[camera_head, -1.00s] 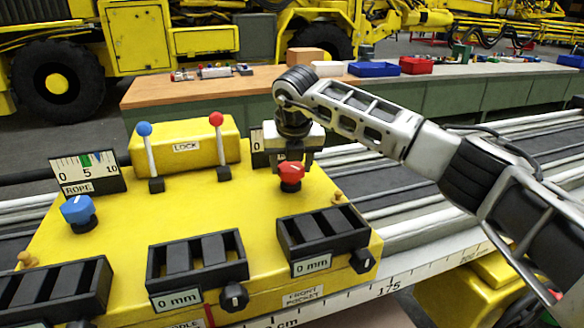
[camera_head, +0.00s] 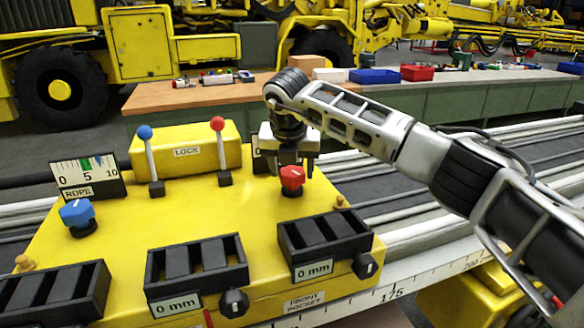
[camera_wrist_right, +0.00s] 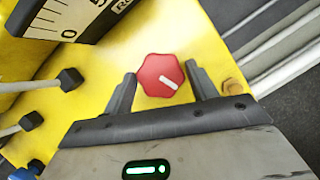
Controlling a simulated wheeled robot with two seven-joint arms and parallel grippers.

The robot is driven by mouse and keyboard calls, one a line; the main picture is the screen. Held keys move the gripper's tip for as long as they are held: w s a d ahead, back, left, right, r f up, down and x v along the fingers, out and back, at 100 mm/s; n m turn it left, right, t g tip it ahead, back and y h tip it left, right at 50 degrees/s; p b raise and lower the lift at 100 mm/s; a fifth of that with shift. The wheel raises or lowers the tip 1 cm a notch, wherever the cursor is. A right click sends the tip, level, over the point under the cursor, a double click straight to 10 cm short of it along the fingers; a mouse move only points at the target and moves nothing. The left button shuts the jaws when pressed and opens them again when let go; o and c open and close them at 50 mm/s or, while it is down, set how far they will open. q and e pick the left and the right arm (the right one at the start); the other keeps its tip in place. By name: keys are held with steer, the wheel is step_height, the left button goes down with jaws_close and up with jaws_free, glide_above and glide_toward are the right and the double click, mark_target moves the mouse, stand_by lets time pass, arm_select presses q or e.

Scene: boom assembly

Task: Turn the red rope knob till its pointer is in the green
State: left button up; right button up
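The red knob (camera_head: 292,180) stands on the yellow console (camera_head: 232,215), below my right gripper (camera_head: 292,170). In the right wrist view the red knob (camera_wrist_right: 160,75) has a white pointer line aimed to the lower right in the picture. My right gripper's fingers (camera_wrist_right: 163,85) are spread on either side of the knob, with gaps visible, so it is open. The knob's own scale is mostly hidden behind the gripper in the head view; part of a dial (camera_wrist_right: 75,15) shows in the right wrist view, its needle and green zone not seen. My left gripper is not in view.
A blue knob (camera_head: 77,215) stands by the ROPE dial (camera_head: 88,176) at the left. Two levers, one blue-topped (camera_head: 145,133) and one red-topped (camera_head: 217,124), rise by the LOCK block. Black pockets (camera_head: 325,243) line the console's front.

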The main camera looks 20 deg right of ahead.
steer(key=shift+o, duration=1.2)
steer(key=shift+s+r, duration=0.1)
steer(key=shift+r, duration=0.15)
steer(key=b+v, duration=0.1)
steer(key=v, duration=1.4)
steer(key=shift+r, duration=0.3)
